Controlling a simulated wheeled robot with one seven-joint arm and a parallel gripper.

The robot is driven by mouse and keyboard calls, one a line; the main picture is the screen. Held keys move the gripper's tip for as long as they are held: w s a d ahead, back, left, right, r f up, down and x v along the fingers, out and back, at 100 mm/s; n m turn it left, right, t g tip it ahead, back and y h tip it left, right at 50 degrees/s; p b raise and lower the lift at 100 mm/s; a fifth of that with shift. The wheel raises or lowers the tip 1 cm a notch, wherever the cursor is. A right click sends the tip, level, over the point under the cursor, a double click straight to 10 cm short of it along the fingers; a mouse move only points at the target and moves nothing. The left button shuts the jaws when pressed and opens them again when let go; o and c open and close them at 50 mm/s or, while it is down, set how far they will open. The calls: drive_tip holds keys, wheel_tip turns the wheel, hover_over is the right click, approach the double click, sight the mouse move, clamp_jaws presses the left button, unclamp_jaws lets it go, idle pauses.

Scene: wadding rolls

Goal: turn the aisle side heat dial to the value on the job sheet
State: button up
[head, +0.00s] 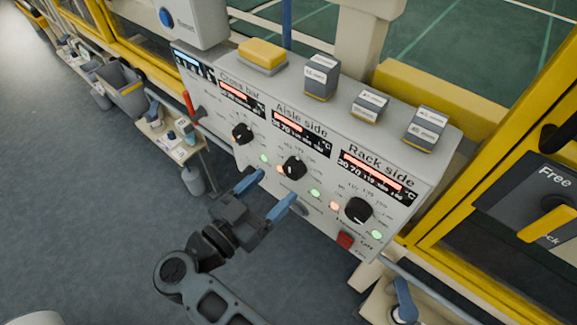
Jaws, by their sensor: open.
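The aisle side heat dial (294,168) is a round black knob with a pale pointer mark, in the middle of the grey control panel (325,205). An "Aisle side" label and a lit red display (301,133) sit above it. My gripper (265,190) is open and empty, with two blue fingers. In the picture it is just below and left of the aisle side dial, apart from it. The exact gap in depth cannot be told. The pointer's exact value is too small to read. No job sheet is readable here.
The Cross bar dial (242,133) is to the left and the Rack side dial (358,210) to the right. A red button (345,240) is low on the panel. A yellow block (262,54) and several grey blocks stand on top. Open floor lies at left.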

sight(291, 173)
drive_tip(key=x, duration=0.5)
drive_tip(key=shift+w+d+p, duration=0.2)
drive_tip(key=shift+w+p, duration=0.05)
drive_tip(key=shift+p, duration=0.1)
drive_tip(key=c, duration=1)
drive_tip(key=shift+c, duration=0.2)
drive_tip(key=shift+m, duration=0.4)
drive_tip(key=m+b, duration=0.1)
drive_tip(key=m, duration=0.1)
drive_tip(key=shift+d+m, duration=0.1)
drive_tip(key=shift+m, duration=0.2)
drive_tip(key=shift+s+m+b, duration=0.1)
drive_tip(key=shift+m+b, duration=0.4)
drive_tip(key=shift+m, duration=1.1)
